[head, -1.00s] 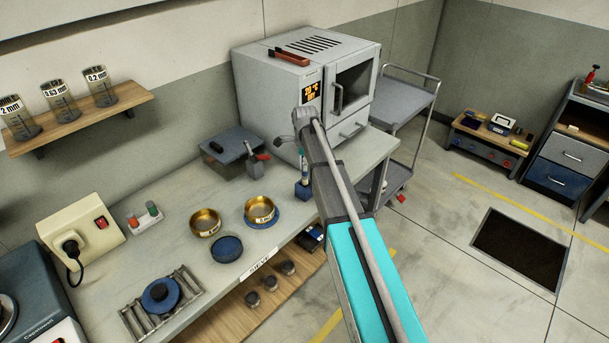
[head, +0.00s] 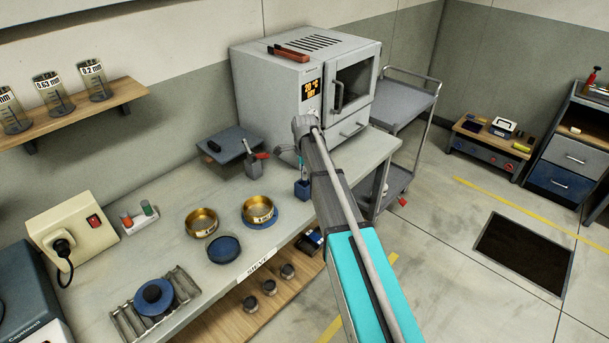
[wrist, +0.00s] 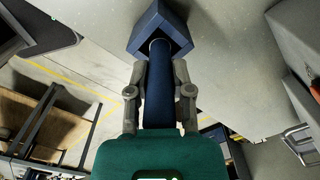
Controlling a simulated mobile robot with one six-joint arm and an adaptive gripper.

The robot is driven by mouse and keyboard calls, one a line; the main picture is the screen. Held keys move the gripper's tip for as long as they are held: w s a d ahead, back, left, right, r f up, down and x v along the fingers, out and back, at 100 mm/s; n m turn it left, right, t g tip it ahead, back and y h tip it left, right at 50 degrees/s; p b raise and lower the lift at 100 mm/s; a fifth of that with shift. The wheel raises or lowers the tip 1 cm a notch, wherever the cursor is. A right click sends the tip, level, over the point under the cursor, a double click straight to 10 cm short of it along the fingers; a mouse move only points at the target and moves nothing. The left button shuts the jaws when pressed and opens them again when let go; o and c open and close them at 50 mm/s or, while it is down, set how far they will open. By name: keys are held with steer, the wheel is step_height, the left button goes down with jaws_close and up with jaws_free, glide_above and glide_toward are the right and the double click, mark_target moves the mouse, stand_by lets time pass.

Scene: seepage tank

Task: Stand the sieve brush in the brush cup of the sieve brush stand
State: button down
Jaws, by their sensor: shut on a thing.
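The sieve brush (wrist: 161,90) has a dark blue, round shaft. My gripper (wrist: 160,72) is shut on it, one grey finger on each side. The brush points away from the wrist camera, toward the square blue brush cup (wrist: 142,36). Its far end is at the cup's dark mouth and seems to be inside; how deep, I cannot tell. In the head view the blue cup (head: 302,189) stands at the bench's front edge, with the narrow, upright brush (head: 301,164) just above it. My arm hides most of the gripper there.
The drying oven (head: 300,85) stands behind the cup. A grey holder with a red-handled tool (head: 255,165) is to the left. Brass sieves (head: 258,209) and a dark blue pan (head: 223,249) lie further left on the bench. A grey trolley (head: 405,105) stands right of the oven.

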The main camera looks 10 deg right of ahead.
steer(key=shift+f, duration=0.25)
steer(key=c, duration=0.5)
jaws_free()
steer(key=shift+r, duration=0.1)
steer(key=shift+r, duration=0.2)
steer(key=r+p, duration=0.5)
steer(key=shift+s+r+p, duration=0.2)
steer(key=shift+r+p, duration=0.1)
step_height(320, 180, up, 8)
steer(key=p, duration=0.7)
steer(key=shift+f+p, duration=0.1)
steer(key=shift+p, duration=0.3)
steer(key=shift+s, duration=0.1)
